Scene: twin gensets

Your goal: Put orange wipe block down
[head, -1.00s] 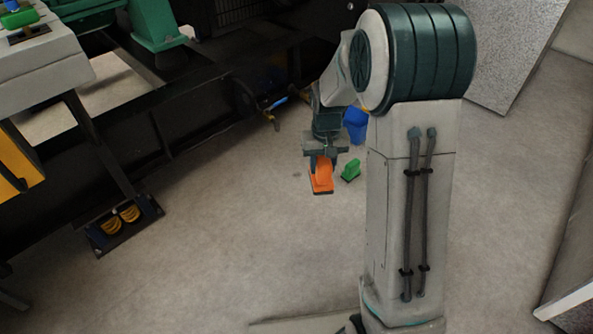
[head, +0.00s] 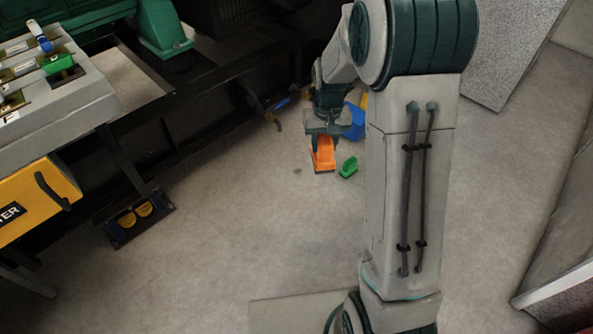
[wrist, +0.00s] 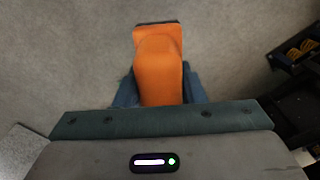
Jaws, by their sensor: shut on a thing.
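The orange wipe block (head: 323,155) has a dark base and hangs upright from my gripper (head: 323,140) in the head view. My gripper points down and is shut on its upper part. In the wrist view the orange block (wrist: 158,65) fills the space between the fingers, with grey floor around it. Whether its dark base touches the floor, I cannot tell.
A green block (head: 348,167) is on the floor just right of the orange one. A blue thing (head: 355,122) is behind, partly hidden by my arm. The dark genset frame (head: 215,120) runs along the left. The floor in front is clear.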

